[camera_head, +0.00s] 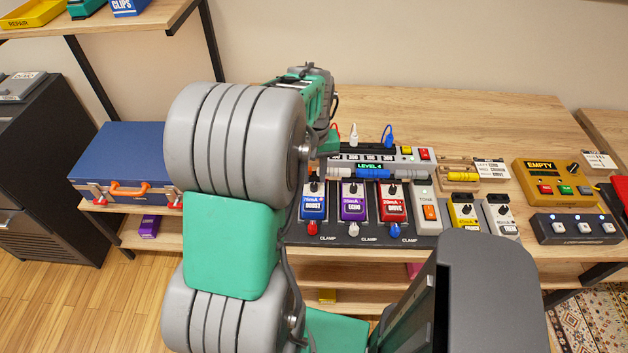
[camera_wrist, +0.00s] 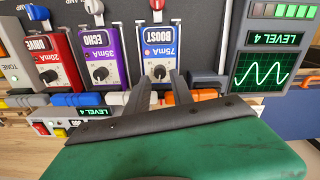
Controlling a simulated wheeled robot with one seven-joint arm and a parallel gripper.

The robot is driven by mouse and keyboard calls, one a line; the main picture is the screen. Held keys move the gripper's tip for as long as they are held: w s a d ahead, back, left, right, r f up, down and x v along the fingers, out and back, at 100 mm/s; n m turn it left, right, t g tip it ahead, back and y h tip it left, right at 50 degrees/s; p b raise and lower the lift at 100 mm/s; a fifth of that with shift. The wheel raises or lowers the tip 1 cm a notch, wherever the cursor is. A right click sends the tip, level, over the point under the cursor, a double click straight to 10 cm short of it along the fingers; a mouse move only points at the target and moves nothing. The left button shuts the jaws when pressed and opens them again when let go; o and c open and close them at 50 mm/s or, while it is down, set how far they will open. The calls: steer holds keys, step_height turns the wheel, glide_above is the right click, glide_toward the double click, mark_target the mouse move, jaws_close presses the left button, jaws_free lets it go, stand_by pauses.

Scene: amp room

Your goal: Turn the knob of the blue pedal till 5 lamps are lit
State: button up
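The blue BOOST pedal (camera_head: 313,205) marked 75mA is the leftmost of three pedals on the board; it also shows in the wrist view (camera_wrist: 162,42). Its dark knob (camera_wrist: 159,72) has a pale pointer. My gripper (camera_wrist: 160,78) has its two dark fingertips apart, one on either side of the knob in the wrist view; I cannot tell whether they touch it. My arm hides the gripper in the head view. A display reads LEVEL 4 (camera_head: 369,166).
A purple ECHO pedal (camera_head: 353,203) and a red DRIVE pedal (camera_head: 392,204) stand close to the right. A yellow pedal (camera_head: 463,212) and an EMPTY box (camera_head: 545,172) are farther right. The rear tabletop (camera_head: 470,112) is clear.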

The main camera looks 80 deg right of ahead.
mark_target(314, 185)
step_height(314, 185, up, 5)
steer(key=shift+f, duration=0.1)
stand_by(0.3)
